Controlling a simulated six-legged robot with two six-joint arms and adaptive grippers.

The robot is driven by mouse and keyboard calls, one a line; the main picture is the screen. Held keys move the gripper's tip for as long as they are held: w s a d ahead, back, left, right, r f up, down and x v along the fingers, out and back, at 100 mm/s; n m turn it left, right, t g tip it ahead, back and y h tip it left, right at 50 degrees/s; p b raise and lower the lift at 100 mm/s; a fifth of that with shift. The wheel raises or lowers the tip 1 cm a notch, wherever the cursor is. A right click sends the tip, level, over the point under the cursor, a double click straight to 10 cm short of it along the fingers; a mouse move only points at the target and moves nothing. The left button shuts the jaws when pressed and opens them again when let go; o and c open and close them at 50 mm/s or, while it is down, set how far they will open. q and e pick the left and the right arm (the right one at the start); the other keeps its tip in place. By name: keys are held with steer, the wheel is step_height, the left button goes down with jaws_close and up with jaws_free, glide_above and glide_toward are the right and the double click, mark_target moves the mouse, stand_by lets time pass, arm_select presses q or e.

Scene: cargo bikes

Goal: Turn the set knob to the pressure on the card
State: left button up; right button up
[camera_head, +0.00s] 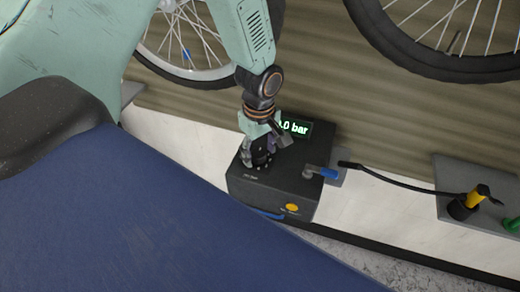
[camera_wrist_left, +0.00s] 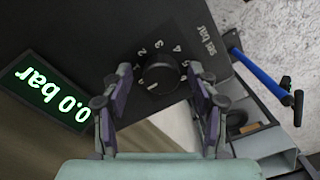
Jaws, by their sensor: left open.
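The black set knob (camera_wrist_left: 161,73) sits on the dark panel in the left wrist view, ringed by white numbers, with "set bar" printed beside it. A pale mark on the knob points to the lower left. The display (camera_wrist_left: 52,103) reads 0.0 bar; it also shows, partly covered, in the head view (camera_head: 296,128). My left gripper (camera_wrist_left: 159,78) is open, its fingers on either side of the knob with gaps; I cannot tell how deep they reach. In the head view my left gripper (camera_head: 258,152) hides the knob. I cannot make out a card.
The black pump box (camera_head: 270,190) has a yellow button (camera_head: 292,208) and a blue lever (camera_head: 328,174) at its right. A black hose (camera_head: 400,182) runs to a grey plate with a yellow fitting (camera_head: 476,196). Bicycle wheels (camera_head: 440,70) stand behind. A blue surface (camera_head: 150,215) fills the lower left.

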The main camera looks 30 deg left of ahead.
arm_select(q)
steer(key=shift+s+a, duration=0.15)
steer(key=shift+a, duration=0.05)
steer(key=shift+c, duration=1)
steer(key=shift+w+d, duration=0.1)
steer(key=shift+w, duration=0.1)
steer(key=c, duration=1)
steer(key=shift+r+m, duration=0.1)
steer(key=shift+m, duration=0.2)
